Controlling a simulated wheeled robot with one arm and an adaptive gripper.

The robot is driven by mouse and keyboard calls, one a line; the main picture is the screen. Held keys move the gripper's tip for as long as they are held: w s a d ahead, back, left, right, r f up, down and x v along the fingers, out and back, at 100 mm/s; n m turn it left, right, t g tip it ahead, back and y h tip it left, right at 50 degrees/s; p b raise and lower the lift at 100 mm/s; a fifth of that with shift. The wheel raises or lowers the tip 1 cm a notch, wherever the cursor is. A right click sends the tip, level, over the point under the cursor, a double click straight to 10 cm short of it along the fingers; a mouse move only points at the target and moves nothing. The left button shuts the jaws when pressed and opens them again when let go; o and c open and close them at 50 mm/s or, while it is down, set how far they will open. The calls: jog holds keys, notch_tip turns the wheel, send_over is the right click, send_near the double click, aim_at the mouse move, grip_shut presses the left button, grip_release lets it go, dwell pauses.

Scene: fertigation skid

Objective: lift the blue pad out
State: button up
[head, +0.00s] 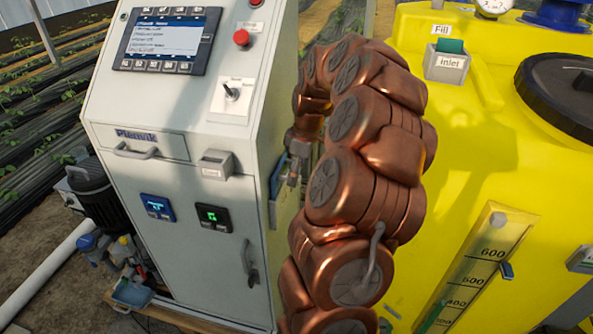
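A blue flat pad (277,178) stands upright in a grey holder (273,213) on the right side wall of the cabinet. Only its left part shows; my gripper and arm cover the rest. My gripper (293,179) points down right at the pad's upper part. I cannot tell whether its fingers touch the pad or are open or shut. A teal piece (450,46) stands in a grey holder labelled "Inlet" (447,65) on the yellow tank.
The grey cabinet (180,270) with a screen (166,40), red button (241,38) and drawer (137,144) stands left of my arm. The yellow tank (470,150) is close on the right. A blue tray (132,293) sits low at left.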

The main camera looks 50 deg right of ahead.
notch_tip(320, 180, up, 13)
jog(key=p, duration=0.2)
dwell(2.1)
dwell(0.4)
